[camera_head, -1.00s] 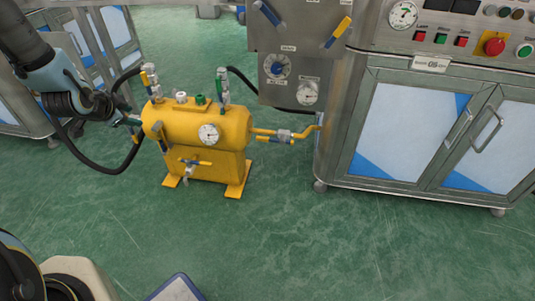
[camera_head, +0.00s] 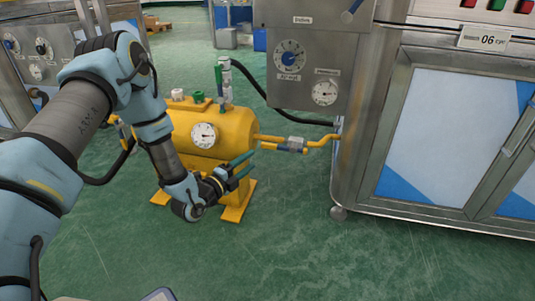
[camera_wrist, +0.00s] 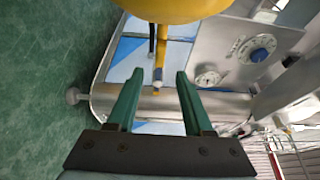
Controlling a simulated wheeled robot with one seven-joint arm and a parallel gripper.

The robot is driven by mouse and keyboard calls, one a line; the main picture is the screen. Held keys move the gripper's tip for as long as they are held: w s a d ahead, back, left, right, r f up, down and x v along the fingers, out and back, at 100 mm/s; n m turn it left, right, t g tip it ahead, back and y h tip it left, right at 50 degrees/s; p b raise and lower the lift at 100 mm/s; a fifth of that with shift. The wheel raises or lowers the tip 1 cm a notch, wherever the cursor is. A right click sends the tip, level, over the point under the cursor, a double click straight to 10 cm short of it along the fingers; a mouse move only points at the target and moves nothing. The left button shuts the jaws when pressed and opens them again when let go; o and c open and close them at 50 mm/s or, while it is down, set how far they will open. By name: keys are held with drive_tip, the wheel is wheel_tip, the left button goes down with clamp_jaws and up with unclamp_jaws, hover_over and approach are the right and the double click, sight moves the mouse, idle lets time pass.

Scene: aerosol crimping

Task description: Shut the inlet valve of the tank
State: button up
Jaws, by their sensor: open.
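The yellow tank (camera_head: 235,130) stands on the floor with a round gauge on its side. A yellow pipe (camera_head: 320,142) leaves its right end, with a metal valve (camera_head: 296,142) and a blue-and-yellow lever (camera_head: 284,149) lying roughly along the pipe. A green-handled valve (camera_head: 220,80) stands upright on top. I cannot tell from labels which valve is the inlet. My gripper (camera_head: 253,160) is open and empty, in front of the tank's right end, left of and below the pipe lever. In the wrist view, a yellow pipe (camera_wrist: 159,60) shows beyond the gap between my fingers (camera_wrist: 157,88).
A steel machine with a cabinet (camera_head: 425,140) stands to the right. Its panel carries a blue dial (camera_head: 290,58) and a gauge (camera_head: 324,93). A black hose (camera_head: 265,95) runs from the tank's top valve toward it. Green floor (camera_head: 290,235) in front is clear.

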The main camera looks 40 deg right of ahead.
sight(267, 147)
drive_tip(key=d+b, duration=0.1)
drive_tip(key=d, duration=0.2)
drive_tip(key=w+d+b, duration=0.1)
drive_tip(key=d, duration=0.2)
drive_tip(key=d+b, duration=0.1)
drive_tip(key=d, duration=0.2)
drive_tip(key=shift+w+d, duration=0.2)
drive_tip(key=shift+w, duration=0.2)
clamp_jaws()
idle(0.9)
